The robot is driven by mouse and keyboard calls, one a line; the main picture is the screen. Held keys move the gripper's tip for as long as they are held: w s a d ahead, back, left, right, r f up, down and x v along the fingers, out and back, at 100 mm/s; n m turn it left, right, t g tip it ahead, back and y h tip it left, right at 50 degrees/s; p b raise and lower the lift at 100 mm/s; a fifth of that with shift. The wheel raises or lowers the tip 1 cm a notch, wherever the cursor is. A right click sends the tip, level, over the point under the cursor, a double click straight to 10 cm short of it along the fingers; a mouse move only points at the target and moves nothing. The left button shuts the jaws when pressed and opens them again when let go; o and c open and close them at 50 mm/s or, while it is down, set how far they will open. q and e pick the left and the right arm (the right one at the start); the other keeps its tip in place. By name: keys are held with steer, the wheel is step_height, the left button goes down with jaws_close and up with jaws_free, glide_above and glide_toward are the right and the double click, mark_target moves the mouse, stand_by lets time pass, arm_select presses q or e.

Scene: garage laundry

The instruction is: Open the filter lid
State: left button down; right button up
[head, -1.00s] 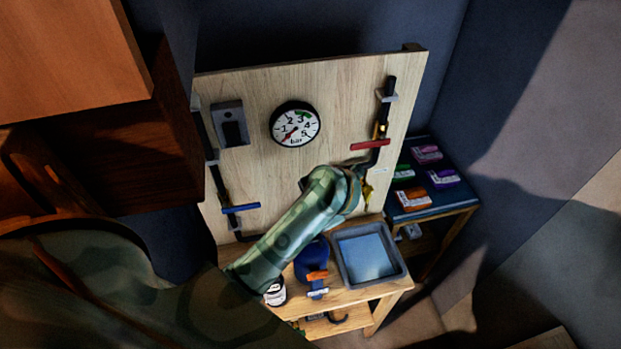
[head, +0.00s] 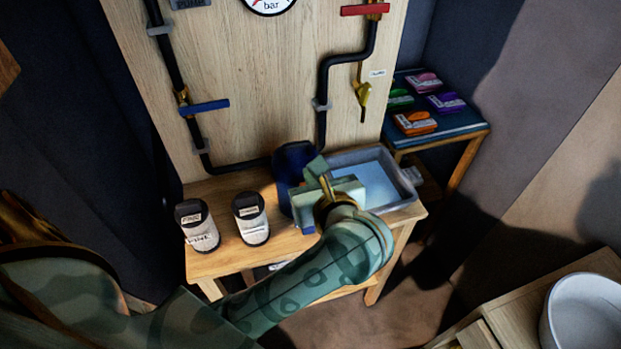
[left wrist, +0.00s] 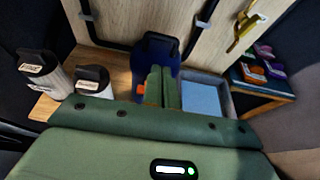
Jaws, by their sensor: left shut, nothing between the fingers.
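The blue filter housing (head: 290,158) stands on the wooden bench against the board, left of the grey tray. My left gripper (head: 317,170) is in front of it and hides much of it. In the left wrist view the filter's dark blue top (left wrist: 158,44) shows beyond the green fingers (left wrist: 162,76), with an orange part (left wrist: 141,90) left of them. The fingers are shut together with nothing between them. Whether they touch the filter I cannot tell. The lid looks closed, though its edge is hard to make out. My right gripper is in neither view.
Two white, dark-capped containers (head: 251,218) (head: 197,225) stand left of the filter on the bench (head: 228,262). The grey tray (head: 408,190) is close on the right. Black pipes with a blue-handled valve (head: 205,107) and a red-handled valve (head: 365,10) run along the board.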

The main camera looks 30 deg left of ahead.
mark_target(301, 168)
arm_select(q)
steer(key=b+x, duration=0.1)
steer(key=x, duration=0.7)
steer(key=shift+a+b, duration=0.15)
steer(key=shift+b, duration=0.2)
